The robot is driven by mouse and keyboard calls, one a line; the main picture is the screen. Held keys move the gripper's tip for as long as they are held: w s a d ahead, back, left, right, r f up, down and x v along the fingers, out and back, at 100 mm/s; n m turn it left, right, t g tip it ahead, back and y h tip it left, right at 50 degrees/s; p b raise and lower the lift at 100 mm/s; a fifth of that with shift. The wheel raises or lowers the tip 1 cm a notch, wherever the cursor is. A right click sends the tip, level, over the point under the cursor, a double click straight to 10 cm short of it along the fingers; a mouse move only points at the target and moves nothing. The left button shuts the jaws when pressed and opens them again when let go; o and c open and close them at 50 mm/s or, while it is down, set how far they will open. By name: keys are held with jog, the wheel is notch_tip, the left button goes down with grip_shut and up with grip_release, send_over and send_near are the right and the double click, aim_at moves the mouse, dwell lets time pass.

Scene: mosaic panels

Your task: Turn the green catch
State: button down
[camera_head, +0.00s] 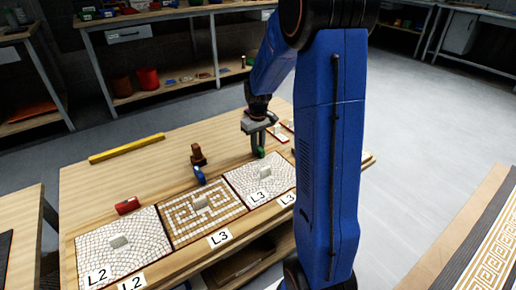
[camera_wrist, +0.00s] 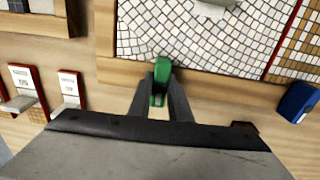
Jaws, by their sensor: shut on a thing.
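The green catch (camera_wrist: 161,78) sits at the edge of a white mosaic panel (camera_wrist: 225,50) in the wrist view. My gripper (camera_wrist: 160,98) is shut on the green catch, with one finger on each side of it. In the head view my gripper (camera_head: 257,140) reaches down to the table from above, and the green catch (camera_head: 261,153) shows as a small patch at its fingertips. The panel beside it is the right one of the row, with a label reading L3 (camera_head: 258,198). Part of the catch is hidden between the fingers.
A blue catch (camera_head: 199,175) stands by the middle panel (camera_head: 183,222), and a red one (camera_head: 127,206) lies by the left panel (camera_head: 100,250). A yellow bar (camera_head: 127,148) lies at the table's back. Small red-edged tiles (camera_wrist: 66,95) lie left of my gripper in the wrist view.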

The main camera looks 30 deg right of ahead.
dwell(0.3)
jog(key=c, duration=1.6)
grip_release()
jog(key=shift+c, duration=0.2)
notch_tip(320, 180, up, 18)
jog(key=shift+f, duration=0.25)
jog(key=s+a+t, duration=0.1)
jog(key=s+a, duration=0.4)
jog(key=s, duration=0.5)
jog(key=s+a+t, duration=0.2)
jog(key=s+a, duration=0.3)
jog(key=s, duration=0.5)
jog(key=s+a+t, duration=0.1)
jog(key=s+a, duration=0.4)
jog(key=s, duration=0.5)
jog(key=shift+s+a+m+t, duration=0.3)
jog(key=shift+s+a+t, duration=0.05)
jog(key=shift+a+t, duration=0.05)
